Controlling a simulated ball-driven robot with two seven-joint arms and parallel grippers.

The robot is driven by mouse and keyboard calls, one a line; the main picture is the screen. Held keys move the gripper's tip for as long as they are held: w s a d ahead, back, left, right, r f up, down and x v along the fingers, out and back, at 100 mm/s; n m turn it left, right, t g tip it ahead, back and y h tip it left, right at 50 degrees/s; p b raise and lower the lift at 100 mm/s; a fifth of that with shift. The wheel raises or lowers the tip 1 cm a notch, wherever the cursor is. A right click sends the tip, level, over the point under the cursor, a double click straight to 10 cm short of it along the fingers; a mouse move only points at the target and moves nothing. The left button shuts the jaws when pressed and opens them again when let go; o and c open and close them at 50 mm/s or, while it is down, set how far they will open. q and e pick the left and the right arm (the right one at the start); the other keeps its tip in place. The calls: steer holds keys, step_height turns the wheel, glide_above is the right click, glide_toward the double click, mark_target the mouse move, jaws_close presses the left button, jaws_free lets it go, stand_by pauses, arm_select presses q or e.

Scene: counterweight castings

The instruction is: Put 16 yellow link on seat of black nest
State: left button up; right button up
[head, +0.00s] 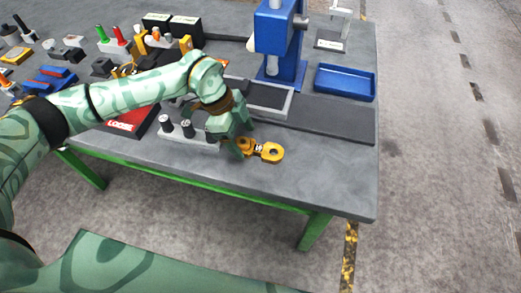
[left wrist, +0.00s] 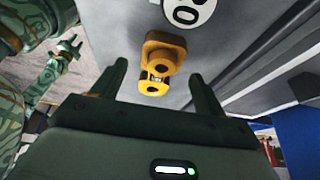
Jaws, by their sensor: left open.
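The yellow link (head: 272,153) lies on the grey table near its front edge, a flat piece with rounded, holed ends. My left gripper (head: 243,146) is low over the table at the link's left end and partly covers it. In the left wrist view the link (left wrist: 161,57) lies ahead, in the gap between my two open fingers (left wrist: 157,85); I see no grip on it. Its marking is too small to read. I cannot tell for certain which dark thing is the black nest. A small green gripper (left wrist: 70,45), seemingly my right one, shows at the upper left; its jaw state is unclear.
A pale block with dark pegs (head: 186,130) stands just left of my left gripper. A grey-framed dark plate (head: 267,96) lies in front of the blue press (head: 281,50). A blue tray (head: 345,82) is at the back right. The front right tabletop is clear.

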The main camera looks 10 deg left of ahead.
arm_select(q)
steer(key=shift+x, duration=0.95)
steer(key=shift+r, duration=0.2)
jaws_close()
